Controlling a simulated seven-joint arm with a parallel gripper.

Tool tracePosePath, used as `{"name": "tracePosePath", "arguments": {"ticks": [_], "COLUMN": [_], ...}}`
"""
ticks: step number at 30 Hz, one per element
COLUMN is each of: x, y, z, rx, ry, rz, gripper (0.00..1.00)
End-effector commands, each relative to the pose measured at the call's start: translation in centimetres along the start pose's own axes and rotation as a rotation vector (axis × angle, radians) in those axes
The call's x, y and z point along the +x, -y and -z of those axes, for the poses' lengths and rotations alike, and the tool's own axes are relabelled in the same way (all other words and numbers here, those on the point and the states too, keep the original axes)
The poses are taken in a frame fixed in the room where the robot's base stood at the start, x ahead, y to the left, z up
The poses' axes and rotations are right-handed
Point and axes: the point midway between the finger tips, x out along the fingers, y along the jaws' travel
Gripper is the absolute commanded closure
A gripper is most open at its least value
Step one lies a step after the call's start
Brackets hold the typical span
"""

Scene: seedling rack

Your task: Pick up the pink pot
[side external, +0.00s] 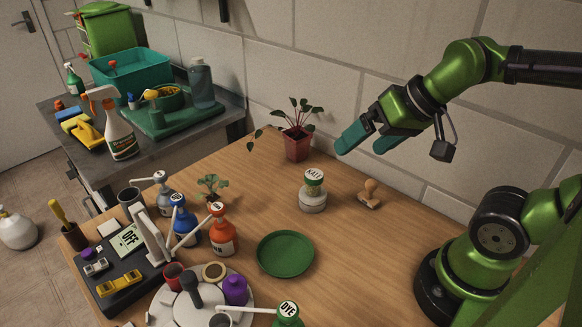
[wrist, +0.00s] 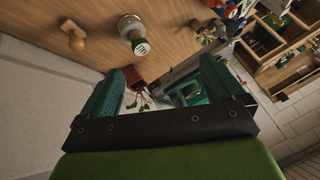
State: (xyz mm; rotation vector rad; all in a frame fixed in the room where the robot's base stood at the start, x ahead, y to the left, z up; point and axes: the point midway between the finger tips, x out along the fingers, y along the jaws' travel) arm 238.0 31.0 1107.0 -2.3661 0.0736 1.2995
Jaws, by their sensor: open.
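A reddish-pink square pot (side external: 297,144) with a leafy plant (side external: 298,112) stands upright at the back of the wooden table, near the wall. My gripper (side external: 360,147) is open and empty, its teal fingers apart, in the air to the right of the pot in the side view. In the wrist view the pot shows as a dark red shape (wrist: 139,80), partly covered by the plant, between my open fingers (wrist: 163,68) and beyond their tips. The gripper does not touch it.
A labelled jar (side external: 313,194) and a wooden stamp (side external: 370,194) stand in front of the pot and gripper. A green plate (side external: 285,253) lies nearer. Several bottles, including an orange one (side external: 222,236), crowd the left. The wall (side external: 350,90) is close behind.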

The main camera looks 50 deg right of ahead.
Motion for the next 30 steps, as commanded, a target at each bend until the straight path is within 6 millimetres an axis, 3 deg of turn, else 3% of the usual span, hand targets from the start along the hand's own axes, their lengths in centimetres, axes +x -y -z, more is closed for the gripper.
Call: {"name": "tracePosePath", "arguments": {"ticks": [5,11,15,21,26,30], "x": [2.9,8.0,12.3,17.1,17.5,19.0], "y": [-1.1,-3.3,-5.8,-9.1,-9.4,-9.8], "z": [2.6,8.8,13.0,17.9,21.2,20.9], "rx": [0.052,0.036,-0.016,-0.132,-0.244,-0.269], "ry": [0.093,0.158,0.186,0.192,0.14,0.149], "rz": [-0.063,-0.144,-0.199,-0.258,-0.269,-0.268], "gripper": [0.05,0.05,0.05,0.05,0.05,0.05]}}
